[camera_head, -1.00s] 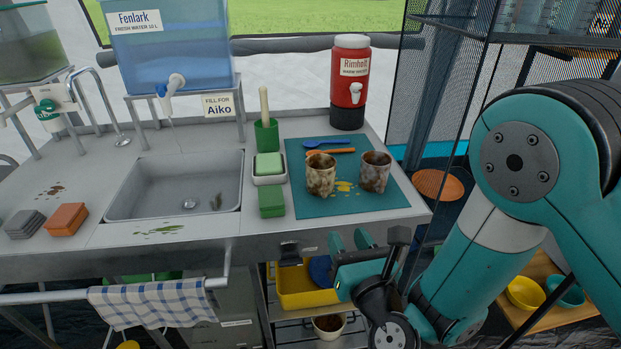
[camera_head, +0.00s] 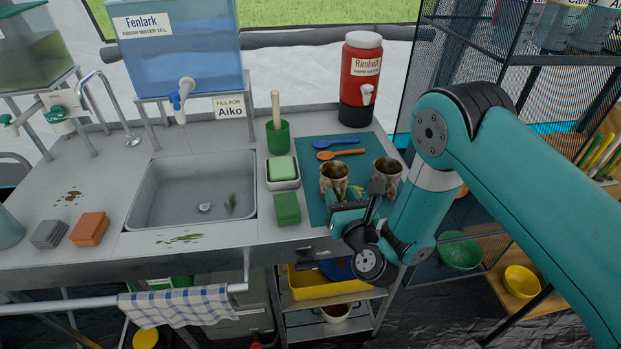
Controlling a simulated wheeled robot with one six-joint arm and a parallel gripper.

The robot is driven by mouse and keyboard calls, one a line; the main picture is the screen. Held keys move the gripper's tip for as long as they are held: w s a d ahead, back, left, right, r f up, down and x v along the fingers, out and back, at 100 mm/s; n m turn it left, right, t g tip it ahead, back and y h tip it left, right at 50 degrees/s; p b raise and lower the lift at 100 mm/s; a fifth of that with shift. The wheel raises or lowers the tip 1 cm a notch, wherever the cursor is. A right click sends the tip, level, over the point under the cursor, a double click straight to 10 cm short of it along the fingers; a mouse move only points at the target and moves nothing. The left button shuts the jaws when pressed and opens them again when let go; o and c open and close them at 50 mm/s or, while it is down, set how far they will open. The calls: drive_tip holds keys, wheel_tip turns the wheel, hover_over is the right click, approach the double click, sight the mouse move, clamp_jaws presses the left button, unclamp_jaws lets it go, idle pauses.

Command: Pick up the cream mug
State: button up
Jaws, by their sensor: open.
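Two stained mugs stand upright on the teal mat (camera_head: 318,217) at the right of the counter. The left one, the cream mug (camera_head: 334,174), is smeared with brown; its lower part is hidden behind my gripper. The other mug (camera_head: 387,167) is greyer, with a dark inside, and stands just to its right. My gripper (camera_head: 360,198) is open and empty in front of the two mugs at the mat's front edge. Whether a finger touches the cream mug cannot be told from this view.
A blue spoon (camera_head: 337,141) and an orange spoon (camera_head: 341,154) lie behind the mugs. A red drink cooler (camera_head: 361,80) stands at the back. Left of the mat are a green sponge in a white dish (camera_head: 283,184), a green block (camera_head: 287,209) and the sink (camera_head: 192,190).

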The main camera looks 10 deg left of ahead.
drive_tip(key=shift+w+d, duration=0.2)
drive_tip(key=shift+w, duration=0.2)
drive_tip(key=shift+s+a, duration=0.1)
drive_tip(key=shift+a, duration=0.2)
drive_tip(key=shift+c, duration=0.8)
drive_tip(key=shift+a, duration=0.15)
clamp_jaws()
